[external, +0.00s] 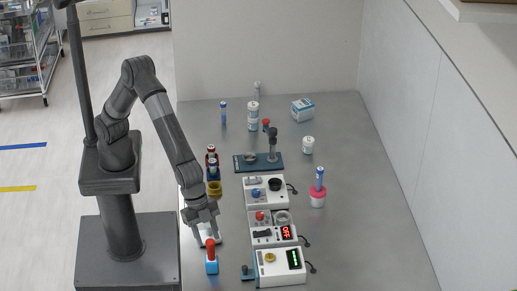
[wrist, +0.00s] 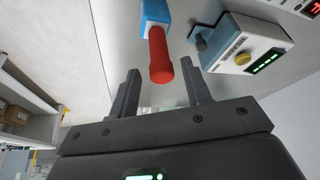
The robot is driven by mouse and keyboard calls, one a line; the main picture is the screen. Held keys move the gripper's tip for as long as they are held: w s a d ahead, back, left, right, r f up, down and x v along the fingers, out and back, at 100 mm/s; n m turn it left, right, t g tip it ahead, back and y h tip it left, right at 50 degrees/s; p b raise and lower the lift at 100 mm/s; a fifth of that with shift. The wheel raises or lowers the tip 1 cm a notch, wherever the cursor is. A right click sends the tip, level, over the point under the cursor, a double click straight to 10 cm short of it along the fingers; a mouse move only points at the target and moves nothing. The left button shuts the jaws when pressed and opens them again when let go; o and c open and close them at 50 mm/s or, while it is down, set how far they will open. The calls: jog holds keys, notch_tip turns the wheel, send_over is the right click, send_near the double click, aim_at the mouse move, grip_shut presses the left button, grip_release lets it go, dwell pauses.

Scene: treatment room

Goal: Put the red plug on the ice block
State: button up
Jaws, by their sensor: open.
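A red cylinder, likely the red plug (external: 211,244), stands upright in or on a blue and white block (external: 212,266) at the near left edge of the table. In the wrist view the red cylinder (wrist: 160,55) points toward my gripper, with the blue block (wrist: 155,12) behind it. My gripper (external: 208,233) is open and empty just behind the red cylinder. In the wrist view its fingers (wrist: 162,85) are spread, with the red end near the gap between their tips. A pale flat thing (external: 217,238) lies partly hidden under my gripper; I cannot tell if it is the ice block.
White devices with displays (external: 280,267) stand right of the red cylinder. A yellow ring (external: 215,188) and red-and-blue vials (external: 212,165) are behind my gripper. The table's right side (external: 375,240) is clear.

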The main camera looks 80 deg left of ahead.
jog(key=shift+v, duration=2.75)
jog(key=w+a+r+n+t+y, duration=0.15)
jog(key=a+r, duration=0.25)
jog(key=a, duration=0.7)
jog(key=w+a+r+n, duration=0.2)
jog(key=a+r, duration=0.1)
jog(key=a, duration=0.8)
jog(key=w+a+r+n+t+y, duration=0.15)
jog(key=a+r, duration=0.25)
jog(key=a, duration=0.7)
jog(key=s+a+n, duration=0.2)
jog(key=s+a, duration=0.3)
jog(key=a, duration=0.3)
jog(key=s+a+f+n, duration=0.1)
jog(key=s+a+n, duration=0.2)
jog(key=a, duration=0.5)
jog(key=s+a+f+n+y, duration=0.1)
jog(key=s+a+n, duration=0.1)
jog(key=s+a, duration=0.4)
jog(key=a, duration=0.2)
jog(key=shift+s+a+n, duration=0.3)
